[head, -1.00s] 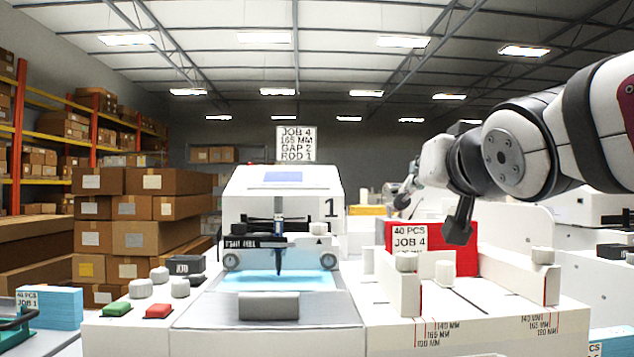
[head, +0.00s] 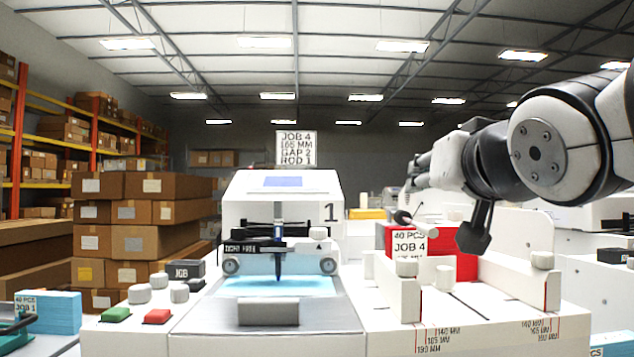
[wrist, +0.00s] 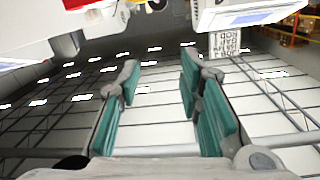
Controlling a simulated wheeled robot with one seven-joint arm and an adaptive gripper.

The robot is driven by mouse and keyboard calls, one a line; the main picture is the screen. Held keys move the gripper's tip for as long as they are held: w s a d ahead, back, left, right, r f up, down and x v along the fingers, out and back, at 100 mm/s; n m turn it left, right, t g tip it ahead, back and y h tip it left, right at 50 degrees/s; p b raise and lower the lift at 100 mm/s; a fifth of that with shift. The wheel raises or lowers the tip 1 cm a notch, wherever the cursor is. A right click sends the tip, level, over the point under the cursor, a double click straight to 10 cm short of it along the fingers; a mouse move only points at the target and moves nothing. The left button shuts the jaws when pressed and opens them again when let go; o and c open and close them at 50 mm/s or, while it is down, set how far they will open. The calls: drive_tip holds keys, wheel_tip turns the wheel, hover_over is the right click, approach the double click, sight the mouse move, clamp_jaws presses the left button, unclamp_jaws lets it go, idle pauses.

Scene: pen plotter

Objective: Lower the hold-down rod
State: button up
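The white plotter (head: 240,205) marked 1 stands in front of me. Across its front runs a dark bar (head: 290,247) with a TIGHT FREE label at its left, and grey round rollers (head: 230,265) sit at either side below it. A dark blue pen (head: 278,262) hangs in the middle over a cyan-lit bed. I cannot tell for sure which part is the hold-down rod or whether it is up or down. My gripper (head: 405,205) is right of the plotter, above the red block, touching nothing I can see. In the wrist view its teal-padded fingers (wrist: 160,85) are apart and empty.
A sign (head: 296,147) reads JOB 4, 165 MM, GAP 2, ROD 1. A red block (head: 455,262) labelled 40 PCS JOB 4 stands between white guides (head: 398,290) at right. Green (head: 115,314) and red (head: 157,316) buttons and grey knobs lie front left. Cartons (head: 155,240) stack behind.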

drive_tip(key=s, duration=0.8)
drive_tip(key=shift+s+a+r, duration=0.25)
drive_tip(key=shift+s, duration=0.1)
